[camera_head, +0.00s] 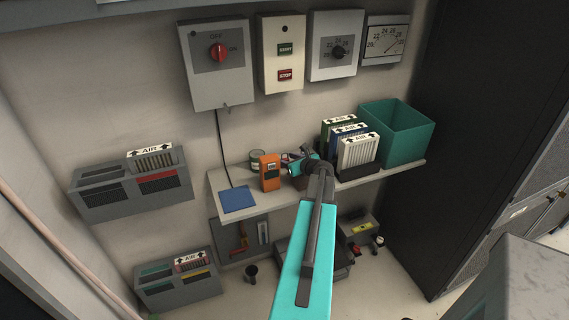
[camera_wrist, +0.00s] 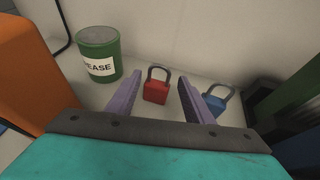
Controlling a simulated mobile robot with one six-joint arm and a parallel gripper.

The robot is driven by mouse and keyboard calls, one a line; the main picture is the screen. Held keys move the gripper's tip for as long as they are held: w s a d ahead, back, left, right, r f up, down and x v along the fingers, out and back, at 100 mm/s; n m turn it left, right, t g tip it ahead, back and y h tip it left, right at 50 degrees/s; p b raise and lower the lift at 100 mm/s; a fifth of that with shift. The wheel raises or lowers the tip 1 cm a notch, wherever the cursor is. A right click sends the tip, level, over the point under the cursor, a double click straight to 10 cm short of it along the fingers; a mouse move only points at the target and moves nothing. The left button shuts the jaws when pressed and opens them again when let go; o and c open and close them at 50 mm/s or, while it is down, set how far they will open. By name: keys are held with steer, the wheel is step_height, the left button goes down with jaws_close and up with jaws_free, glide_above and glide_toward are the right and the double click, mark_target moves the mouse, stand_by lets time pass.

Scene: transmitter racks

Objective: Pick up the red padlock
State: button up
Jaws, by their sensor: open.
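The red padlock (camera_wrist: 156,92) stands upright on the shelf in the wrist view, its grey shackle up, close to the wall. It shows between and beyond the two purple-grey fingers of my gripper (camera_wrist: 157,82). The fingers are open, with nothing held between them. A blue padlock (camera_wrist: 214,103) is to the right, partly hidden behind the right finger. In the head view my gripper (camera_head: 299,163) is over the shelf, and the padlocks are mostly hidden behind it.
On the shelf (camera_head: 215,184), a green grease can (camera_wrist: 98,55) and an orange device (camera_head: 270,172) are left of the padlocks. Upright air filters (camera_head: 357,151) and a teal bin (camera_head: 400,132) are to the right. A blue pad (camera_head: 237,199) lies at the shelf's left end.

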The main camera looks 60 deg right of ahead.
steer(key=shift+p+x, duration=1.1)
steer(key=shift+x, duration=1.45)
steer(key=shift+f, duration=0.1)
steer(key=shift+c, duration=0.4)
steer(key=c, duration=0.9)
steer(key=shift+a+r+b, duration=0.1)
steer(key=shift+r+b, duration=0.25)
steer(key=shift+r, duration=0.45)
steer(key=shift+r+b, duration=0.35)
steer(key=shift+r, duration=0.6)
steer(key=s+a+b, duration=0.1)
steer(key=s+a, duration=0.2)
steer(key=s, duration=0.1)
steer(key=s+a+r+b, duration=0.1)
steer(key=s+a, duration=0.1)
steer(key=s, duration=0.3)
steer(key=s+a+b, duration=0.2)
steer(key=s+a, duration=0.1)
steer(key=s, duration=0.1)
steer(key=shift+s+a+r, duration=0.25)
steer(key=shift+a+r, duration=0.05)
